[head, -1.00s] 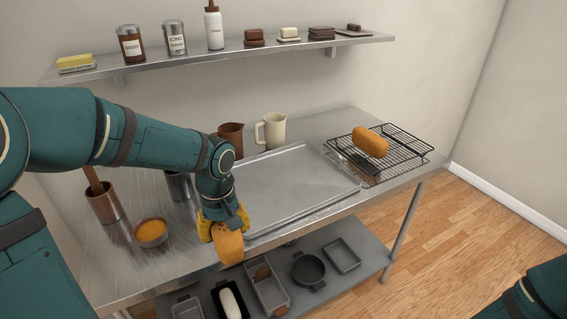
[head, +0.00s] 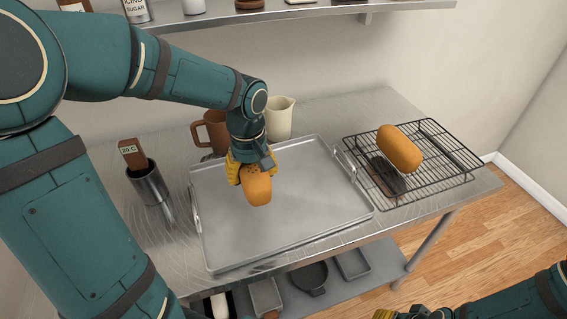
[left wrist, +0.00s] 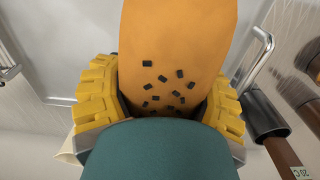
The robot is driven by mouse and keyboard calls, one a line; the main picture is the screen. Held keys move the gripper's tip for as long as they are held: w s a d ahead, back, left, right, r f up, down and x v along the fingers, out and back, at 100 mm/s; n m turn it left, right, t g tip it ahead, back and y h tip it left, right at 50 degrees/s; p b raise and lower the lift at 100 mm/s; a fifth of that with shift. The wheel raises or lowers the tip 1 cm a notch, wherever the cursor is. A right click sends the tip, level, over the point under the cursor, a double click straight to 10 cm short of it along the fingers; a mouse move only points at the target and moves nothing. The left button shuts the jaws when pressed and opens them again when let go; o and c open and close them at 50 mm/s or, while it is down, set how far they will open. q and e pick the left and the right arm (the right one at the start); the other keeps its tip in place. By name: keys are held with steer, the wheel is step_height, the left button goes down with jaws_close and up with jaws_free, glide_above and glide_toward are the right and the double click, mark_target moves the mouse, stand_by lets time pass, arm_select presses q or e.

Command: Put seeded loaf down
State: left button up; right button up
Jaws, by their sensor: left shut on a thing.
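The seeded loaf (head: 258,188) is orange-brown with dark flecks on top. My left gripper (head: 249,170) is shut on it and holds it over the left-middle part of the grey metal tray (head: 310,215). I cannot tell how high above the tray it is. In the left wrist view the loaf (left wrist: 180,50) fills the middle between yellow finger pads, with dark seeds showing. My right gripper (head: 392,315) is only partly in view at the bottom edge, and its jaws cannot be read.
A plain loaf (head: 400,148) lies on a black wire rack (head: 440,165) right of the tray. A brown jug (head: 212,132) and a cream jug (head: 280,118) stand behind. A metal canister (head: 150,183) stands left. The tray's right part is clear.

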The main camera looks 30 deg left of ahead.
arm_select(q)
steer(key=f+b, duration=0.1)
steer(key=f, duration=0.4)
steer(key=shift+s+f, duration=0.15)
steer(key=shift+s, duration=0.05)
steer(key=shift+w+f+b, duration=0.15)
steer(key=shift+f+b, duration=0.7)
steer(key=shift+f, duration=1.45)
steer(key=shift+f, duration=0.15)
steer(key=o, duration=1.4)
